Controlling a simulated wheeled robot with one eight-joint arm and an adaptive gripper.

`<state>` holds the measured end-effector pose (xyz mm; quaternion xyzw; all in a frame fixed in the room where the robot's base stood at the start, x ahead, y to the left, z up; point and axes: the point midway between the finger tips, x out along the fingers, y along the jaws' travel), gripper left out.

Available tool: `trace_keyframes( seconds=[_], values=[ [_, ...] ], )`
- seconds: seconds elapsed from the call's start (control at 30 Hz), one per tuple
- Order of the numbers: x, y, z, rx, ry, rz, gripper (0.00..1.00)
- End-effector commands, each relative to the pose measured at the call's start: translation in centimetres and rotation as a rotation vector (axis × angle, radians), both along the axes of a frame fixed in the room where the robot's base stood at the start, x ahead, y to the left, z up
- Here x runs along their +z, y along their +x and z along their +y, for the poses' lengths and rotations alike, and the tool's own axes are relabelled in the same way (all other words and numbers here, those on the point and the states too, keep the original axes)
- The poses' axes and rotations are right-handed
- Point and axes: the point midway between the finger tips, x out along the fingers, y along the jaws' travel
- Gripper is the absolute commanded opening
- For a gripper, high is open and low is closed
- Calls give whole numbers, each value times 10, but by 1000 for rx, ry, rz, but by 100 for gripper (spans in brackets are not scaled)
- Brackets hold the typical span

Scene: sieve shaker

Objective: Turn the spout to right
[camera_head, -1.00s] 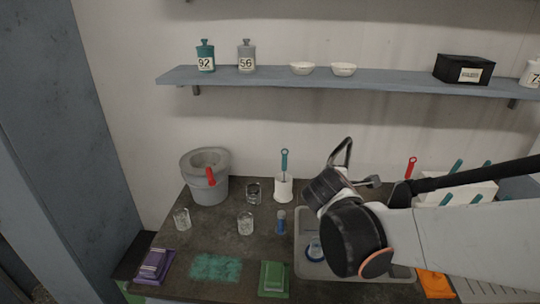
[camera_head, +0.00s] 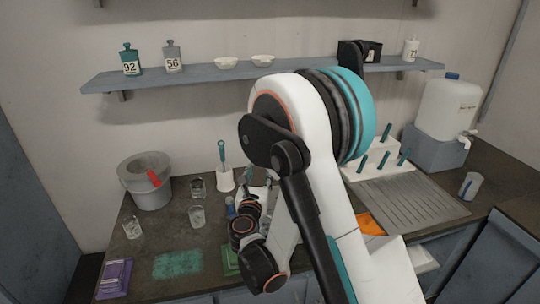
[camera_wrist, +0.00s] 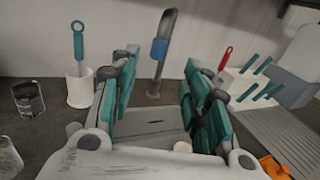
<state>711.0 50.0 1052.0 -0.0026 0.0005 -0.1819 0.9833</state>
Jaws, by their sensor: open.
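The spout (camera_wrist: 168,28) is a dark, upright tap with a blue band, rising from the sink in the wrist view. It stands beyond my gripper (camera_wrist: 158,70), between the fingers as seen by the wrist camera, and its top curves over. My gripper is open, with teal-padded fingers apart on both sides, and nothing visible is held. I cannot tell how far the spout lies from the fingertips. In the head view my arm covers the spout and most of the sink.
A white brush holder (camera_wrist: 80,88) stands left of the sink. A white rack with teal handles (camera_head: 372,165), a ribbed drainboard (camera_head: 415,198) and a white dispenser (camera_head: 448,108) on a blue box are at right. Several glasses and a grey bucket (camera_head: 150,190) stand at left.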

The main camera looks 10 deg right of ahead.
Motion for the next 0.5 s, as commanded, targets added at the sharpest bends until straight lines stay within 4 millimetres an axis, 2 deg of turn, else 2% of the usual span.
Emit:
trace_keyframes(
  seconds=[0.17,0.5],
  values=[
    [-1,14,-6,-3,-6,0,43],
    [-2,74,-30,-3,-3,0,43]
  ],
)
